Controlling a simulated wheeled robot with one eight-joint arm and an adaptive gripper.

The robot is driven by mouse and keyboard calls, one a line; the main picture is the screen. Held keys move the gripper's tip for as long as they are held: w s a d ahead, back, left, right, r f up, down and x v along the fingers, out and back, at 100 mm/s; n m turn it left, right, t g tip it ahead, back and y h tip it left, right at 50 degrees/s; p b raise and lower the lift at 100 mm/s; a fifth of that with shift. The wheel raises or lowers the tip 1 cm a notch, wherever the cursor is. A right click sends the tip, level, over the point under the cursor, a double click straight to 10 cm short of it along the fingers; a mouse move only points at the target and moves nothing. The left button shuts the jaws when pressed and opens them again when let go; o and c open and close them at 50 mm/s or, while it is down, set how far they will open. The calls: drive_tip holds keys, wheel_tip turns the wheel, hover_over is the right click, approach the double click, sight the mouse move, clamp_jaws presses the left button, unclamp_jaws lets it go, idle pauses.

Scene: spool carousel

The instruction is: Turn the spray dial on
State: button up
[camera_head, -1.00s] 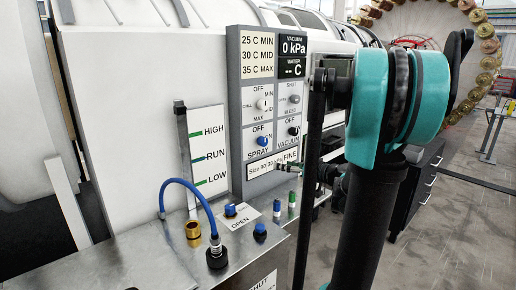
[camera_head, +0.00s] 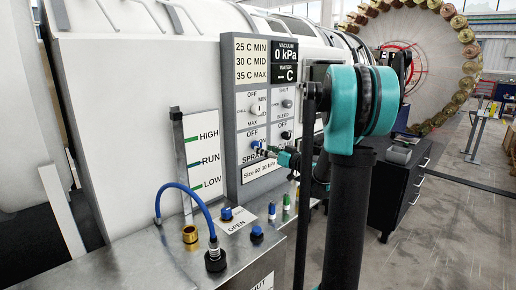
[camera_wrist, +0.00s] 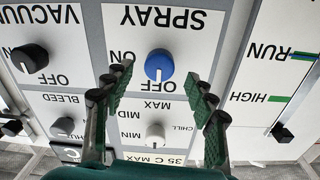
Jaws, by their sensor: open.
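The blue spray dial (camera_wrist: 159,65) sits on the white SPRAY plate in the wrist view, which shows the panel upside down. Its white mark points to OFF. The ON label is beside it, partly behind a finger. My gripper (camera_wrist: 163,80) is open, with one green-padded finger on each side of the dial in the picture. The fingers look apart from the knob. In the head view the spray dial (camera_head: 256,146) is partly hidden by my gripper (camera_head: 266,151), which is close in front of the panel.
The black vacuum dial (camera_wrist: 30,58) and the white chill dial (camera_wrist: 155,135) are close by on the same panel.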

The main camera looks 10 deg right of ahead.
sight(256, 145)
drive_tip(key=shift+x, duration=2.5)
drive_tip(key=c, duration=1.2)
drive_tip(key=shift+o, duration=0.2)
